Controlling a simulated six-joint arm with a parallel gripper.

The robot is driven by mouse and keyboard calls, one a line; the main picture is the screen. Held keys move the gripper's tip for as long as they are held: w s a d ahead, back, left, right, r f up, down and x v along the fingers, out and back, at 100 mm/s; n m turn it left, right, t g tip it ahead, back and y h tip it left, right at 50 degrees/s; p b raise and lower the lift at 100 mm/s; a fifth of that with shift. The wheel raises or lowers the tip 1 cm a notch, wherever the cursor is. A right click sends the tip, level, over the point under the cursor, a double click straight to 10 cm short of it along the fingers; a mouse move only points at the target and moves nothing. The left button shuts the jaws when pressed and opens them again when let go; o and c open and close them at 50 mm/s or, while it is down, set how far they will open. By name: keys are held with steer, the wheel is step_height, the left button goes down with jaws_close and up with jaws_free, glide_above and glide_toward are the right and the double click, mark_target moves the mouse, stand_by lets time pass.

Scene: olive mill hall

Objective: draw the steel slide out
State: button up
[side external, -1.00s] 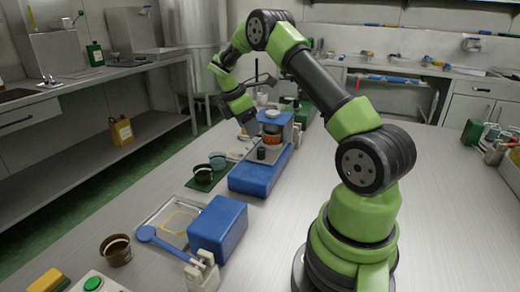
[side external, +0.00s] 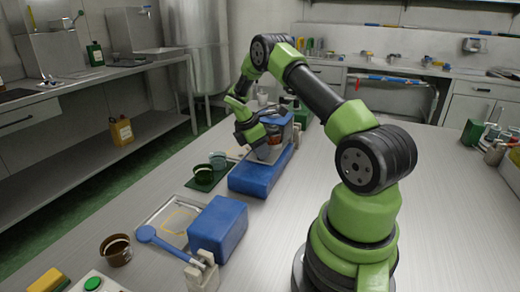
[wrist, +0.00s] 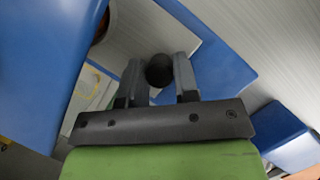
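A dark round knob (wrist: 159,70) shows between my two fingertips in the wrist view. It appears to stand on a grey steel strip (wrist: 152,25), probably the slide, between blue parts. My gripper (wrist: 158,75) is open around the knob, one finger on each side, with little gap; I cannot tell whether either finger touches. In the side view my gripper (side external: 266,151) points down over the blue device (side external: 258,178), in front of its raised part. The gripper hides the knob and most of the slide there.
A brown cup (side external: 116,250) is at front left. The table right of the device is clear.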

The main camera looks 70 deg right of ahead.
jaws_close()
steer(key=a, duration=1.1)
steer(key=shift+a, duration=0.3)
steer(key=o, duration=0.5)
jaws_free()
steer(key=v, duration=1)
